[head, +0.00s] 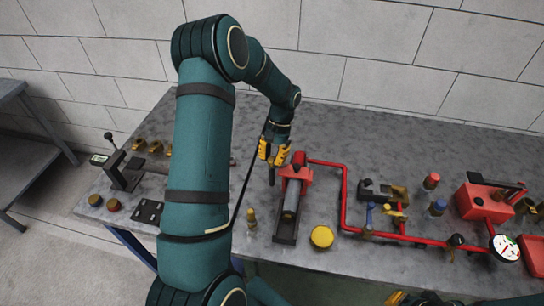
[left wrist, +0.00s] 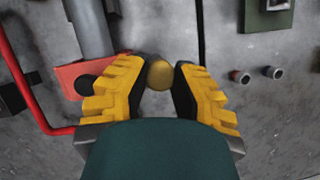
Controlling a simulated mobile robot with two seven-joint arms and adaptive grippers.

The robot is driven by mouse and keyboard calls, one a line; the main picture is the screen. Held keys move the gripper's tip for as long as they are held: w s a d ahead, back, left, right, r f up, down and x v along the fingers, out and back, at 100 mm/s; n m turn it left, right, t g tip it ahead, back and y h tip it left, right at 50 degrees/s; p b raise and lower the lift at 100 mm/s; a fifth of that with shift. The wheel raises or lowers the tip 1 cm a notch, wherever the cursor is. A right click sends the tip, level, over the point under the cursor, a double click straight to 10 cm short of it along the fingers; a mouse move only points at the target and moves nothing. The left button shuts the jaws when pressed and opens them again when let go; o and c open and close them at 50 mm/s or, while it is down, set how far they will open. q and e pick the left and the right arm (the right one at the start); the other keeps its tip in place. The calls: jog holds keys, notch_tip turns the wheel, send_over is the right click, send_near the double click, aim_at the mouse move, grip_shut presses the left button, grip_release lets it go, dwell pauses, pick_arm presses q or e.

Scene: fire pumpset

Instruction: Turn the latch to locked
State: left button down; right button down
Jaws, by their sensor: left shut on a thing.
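My left gripper (head: 273,152) is just left of the red end block (head: 300,174) of a grey cylinder unit on the bench. In the left wrist view its yellow fingers (left wrist: 160,82) are shut on a round brass-coloured knob (left wrist: 160,74), which sits at the fingertips beside the red block (left wrist: 76,74). In the head view the fingers hide the knob, and a short dark upright part (head: 271,176) shows below them. No part is marked as the latch, and its locked position cannot be read. My right gripper (head: 398,298) shows only in part at the bottom edge.
Red piping (head: 345,200) runs from the unit to a gauge (head: 505,248) at the right. A yellow cap (head: 321,237) and a small brass fitting (head: 251,220) stand in front. A vise-like tool (head: 122,170) is at the left. The bench's back is mostly clear.

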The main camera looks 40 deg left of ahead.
pick_arm(q)
jog(key=m+y, duration=0.1)
jog(key=m, duration=0.1)
jog(key=m+y, duration=0.1)
jog(key=m, duration=0.2)
jog(key=shift+s+d+f, duration=0.15)
jog(key=shift+m, duration=0.4)
jog(key=c, duration=0.7)
grip_release()
jog(key=shift+w+r, duration=0.25)
jog(key=shift+r, duration=0.15)
jog(key=v, duration=1.1)
jog(key=shift+d+r, duration=0.1)
jog(key=shift+d, duration=0.05)
